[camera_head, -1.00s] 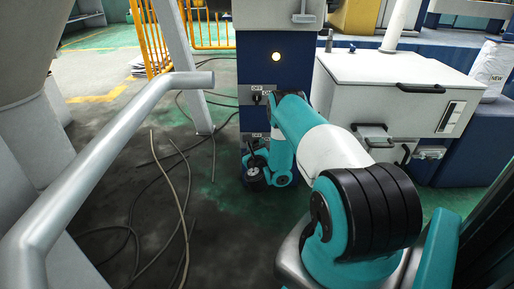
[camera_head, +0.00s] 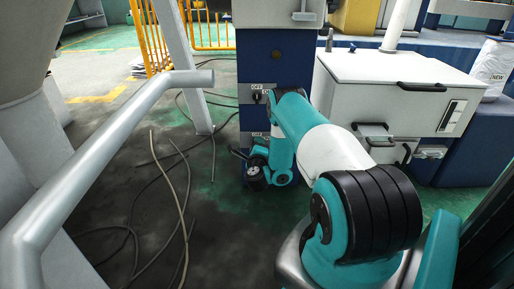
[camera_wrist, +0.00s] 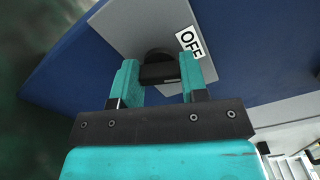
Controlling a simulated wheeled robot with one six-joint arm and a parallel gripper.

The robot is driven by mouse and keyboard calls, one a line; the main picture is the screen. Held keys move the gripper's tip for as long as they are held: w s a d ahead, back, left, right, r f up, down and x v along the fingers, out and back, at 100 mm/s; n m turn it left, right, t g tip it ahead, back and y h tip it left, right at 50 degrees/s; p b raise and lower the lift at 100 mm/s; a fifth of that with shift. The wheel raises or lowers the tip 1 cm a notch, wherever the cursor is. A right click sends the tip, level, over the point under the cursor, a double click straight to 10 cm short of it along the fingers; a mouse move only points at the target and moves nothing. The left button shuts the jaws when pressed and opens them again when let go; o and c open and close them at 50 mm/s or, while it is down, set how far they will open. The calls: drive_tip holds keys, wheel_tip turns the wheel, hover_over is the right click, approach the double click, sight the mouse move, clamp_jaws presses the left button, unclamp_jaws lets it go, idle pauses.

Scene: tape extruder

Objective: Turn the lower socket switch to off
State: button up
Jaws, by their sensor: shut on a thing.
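The lower socket switch (camera_wrist: 158,58) is a black rotary knob on a grey plate (camera_wrist: 125,22) on the blue cabinet. In the head view, my gripper (camera_head: 240,154) is low at the cabinet's front (camera_head: 276,75), and my arm mostly hides the lower switch.
An upper socket switch (camera_head: 257,97) with its own label plate is above my gripper. A white box with black handles (camera_head: 395,80) stands to the right. A grey rail (camera_head: 110,145) and loose cables (camera_head: 180,190) are on the left, with open floor between.

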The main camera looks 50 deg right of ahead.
drive_tip(key=shift+n, duration=2.1)
drive_tip(key=o, duration=0.9)
